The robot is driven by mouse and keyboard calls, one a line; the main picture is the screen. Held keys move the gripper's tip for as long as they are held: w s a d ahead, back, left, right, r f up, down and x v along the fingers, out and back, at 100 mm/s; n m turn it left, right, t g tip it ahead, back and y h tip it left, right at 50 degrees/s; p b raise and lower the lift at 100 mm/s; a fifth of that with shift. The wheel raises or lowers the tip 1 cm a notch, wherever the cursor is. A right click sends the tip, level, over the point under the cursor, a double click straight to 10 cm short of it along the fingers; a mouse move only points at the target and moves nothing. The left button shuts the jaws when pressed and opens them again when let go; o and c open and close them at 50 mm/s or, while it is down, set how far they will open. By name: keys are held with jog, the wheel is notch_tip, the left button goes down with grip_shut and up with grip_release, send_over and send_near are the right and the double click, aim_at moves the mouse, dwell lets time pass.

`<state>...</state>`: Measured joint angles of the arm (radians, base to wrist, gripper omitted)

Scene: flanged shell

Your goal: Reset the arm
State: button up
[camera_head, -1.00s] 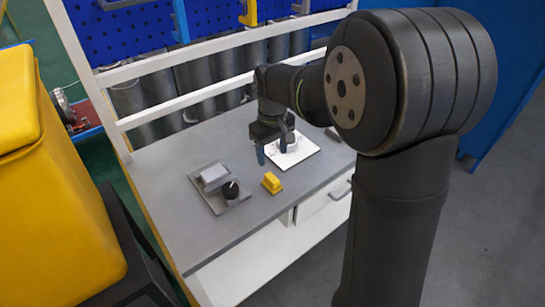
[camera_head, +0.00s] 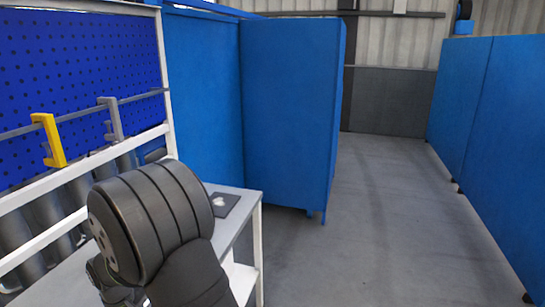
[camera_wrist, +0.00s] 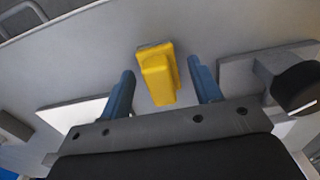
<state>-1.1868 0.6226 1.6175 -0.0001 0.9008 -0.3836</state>
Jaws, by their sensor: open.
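My gripper (camera_wrist: 161,70) shows in the wrist view with its two blue fingers spread wide. Nothing is held between them. A yellow block (camera_wrist: 157,75) appears in the gap between the fingers, on the grey tabletop beyond them, with grey showing on both sides of it. In the head view only my dark arm links show at the lower left. The gripper is out of that view.
In the wrist view a white plate (camera_wrist: 72,112) lies left and a grey plate (camera_wrist: 235,75) with a black knob (camera_wrist: 298,86) right. The head view shows a dark plate (camera_head: 231,199) on the table, blue panels (camera_head: 290,110) and open floor (camera_head: 390,220).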

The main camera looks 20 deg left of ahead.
jog(key=shift+r, duration=1.75)
jog(key=shift+f, duration=0.15)
